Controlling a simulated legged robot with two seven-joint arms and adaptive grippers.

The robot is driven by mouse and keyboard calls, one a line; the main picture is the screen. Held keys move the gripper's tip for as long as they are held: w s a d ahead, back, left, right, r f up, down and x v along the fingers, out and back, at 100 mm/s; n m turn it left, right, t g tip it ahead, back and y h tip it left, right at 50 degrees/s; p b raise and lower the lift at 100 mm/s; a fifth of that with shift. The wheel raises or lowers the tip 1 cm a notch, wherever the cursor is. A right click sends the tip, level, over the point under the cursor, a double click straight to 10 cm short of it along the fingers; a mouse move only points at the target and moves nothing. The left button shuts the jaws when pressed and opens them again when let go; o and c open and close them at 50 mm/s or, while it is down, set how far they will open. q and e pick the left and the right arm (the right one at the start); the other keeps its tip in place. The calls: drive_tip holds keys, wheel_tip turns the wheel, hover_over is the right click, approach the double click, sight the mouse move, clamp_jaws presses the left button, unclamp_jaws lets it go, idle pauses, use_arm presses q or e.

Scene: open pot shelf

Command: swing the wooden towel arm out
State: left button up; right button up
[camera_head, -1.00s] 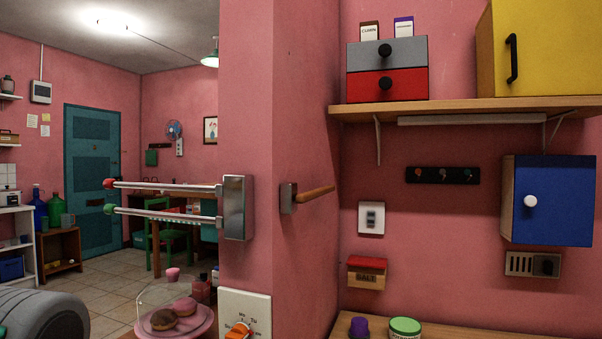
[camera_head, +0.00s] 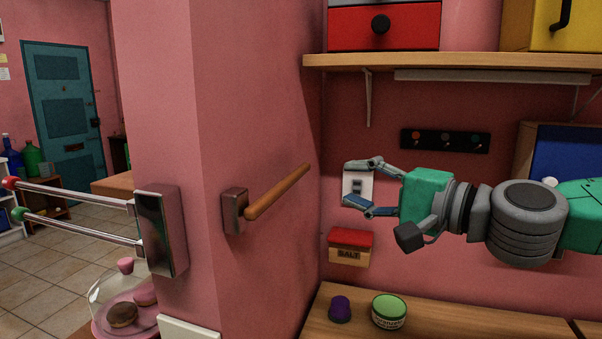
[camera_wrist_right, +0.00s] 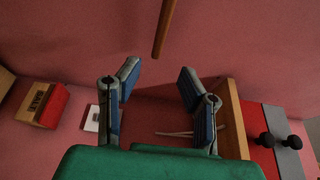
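The wooden towel arm (camera_head: 278,192) is a round brown rod on a metal bracket (camera_head: 235,210) on the pink pillar face. It slants up to the right, its free end standing out from the wall. My right gripper (camera_head: 347,184) comes in from the right, open and empty. Its fingers point left towards the rod's free end, with a gap between. In the right wrist view, the towel arm (camera_wrist_right: 166,25) hangs in from the top, its end beyond and between the spread fingertips (camera_wrist_right: 158,78), touching neither. My left gripper is not in view.
Two metal rods with red and green knobs stick out left from a metal bracket (camera_head: 162,230). A wooden shelf (camera_head: 450,61) is above my right gripper. A salt box (camera_head: 349,247), a hook rail (camera_head: 445,140) and a blue cabinet (camera_head: 570,155) are close by. A counter (camera_head: 450,322) lies below.

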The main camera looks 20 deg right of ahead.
sight(305, 173)
drive_tip(key=x, duration=1)
drive_tip(key=shift+w, duration=0.1)
drive_tip(key=shift+w+a+f, duration=0.1)
drive_tip(key=shift+w, duration=0.45)
drive_tip(key=shift+a, duration=0.1)
drive_tip(key=shift+a, duration=0.1)
drive_tip(key=shift+a, duration=0.15)
clamp_jaws()
